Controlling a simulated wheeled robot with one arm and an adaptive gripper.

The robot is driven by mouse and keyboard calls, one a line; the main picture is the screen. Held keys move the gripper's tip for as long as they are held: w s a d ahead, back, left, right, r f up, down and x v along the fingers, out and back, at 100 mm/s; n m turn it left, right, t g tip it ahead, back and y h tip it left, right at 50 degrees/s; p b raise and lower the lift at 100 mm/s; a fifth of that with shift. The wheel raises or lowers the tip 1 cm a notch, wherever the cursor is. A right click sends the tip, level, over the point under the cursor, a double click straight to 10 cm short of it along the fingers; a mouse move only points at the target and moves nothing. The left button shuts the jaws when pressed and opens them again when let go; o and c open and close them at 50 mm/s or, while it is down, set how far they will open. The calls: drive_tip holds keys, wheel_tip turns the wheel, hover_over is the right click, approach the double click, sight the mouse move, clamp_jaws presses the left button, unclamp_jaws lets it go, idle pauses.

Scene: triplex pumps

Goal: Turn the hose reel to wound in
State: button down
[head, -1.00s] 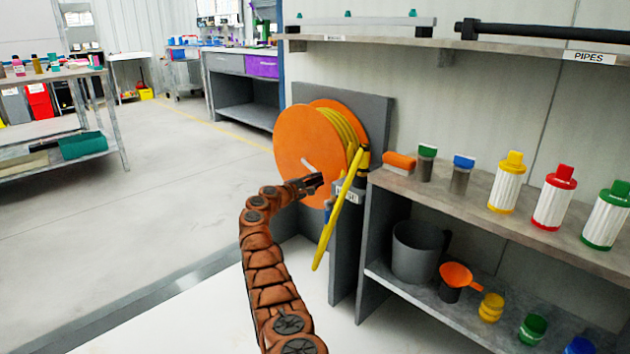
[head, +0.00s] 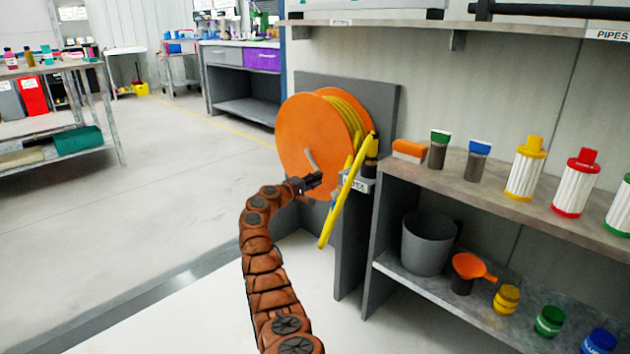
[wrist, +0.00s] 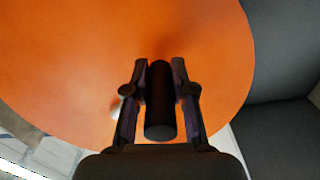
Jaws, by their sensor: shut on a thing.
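The hose reel (head: 296,128) is a large orange disc with yellow hose (head: 345,112) wound behind it, set against a grey back panel. A pale crank bar (head: 311,159) runs down from near the disc's middle toward my gripper. My gripper (head: 309,183) is in front of the reel's lower part. In the wrist view, my gripper (wrist: 160,72) is shut on the black crank handle (wrist: 160,105), one finger on each side. The orange disc (wrist: 75,60) fills much of that view behind it. The handle is mostly hidden by my gripper in the head view.
A yellow bar-like piece (head: 346,190) slants down close to the right of my gripper. A shelf unit (head: 500,200) with bottles, a grey bucket (head: 428,243) and an orange funnel (head: 470,266) stands at right. The floor (head: 180,180) at left is open.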

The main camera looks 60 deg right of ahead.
drive_tip(key=shift+w+a+r, duration=0.2)
drive_tip(key=shift+w+a, duration=0.05)
drive_tip(key=shift+w, duration=0.15)
drive_tip(key=c, duration=1.2)
unclamp_jaws()
drive_tip(key=shift+o, duration=0.9)
drive_tip(key=shift+s, duration=0.1)
drive_tip(key=shift+o, duration=0.2)
drive_tip(key=shift+s+d, duration=0.15)
drive_tip(key=shift+a+f, duration=0.25)
drive_tip(key=shift+a, duration=0.05)
drive_tip(key=shift+a, duration=0.25)
drive_tip(key=shift+w+a+r, duration=0.15)
drive_tip(key=shift+w+a, duration=0.1)
drive_tip(key=shift+a, duration=0.55)
drive_tip(key=shift+w+a, duration=0.2)
drive_tip(key=shift+a, duration=0.95)
drive_tip(key=shift+w+a, duration=0.15)
drive_tip(key=shift+a, duration=1)
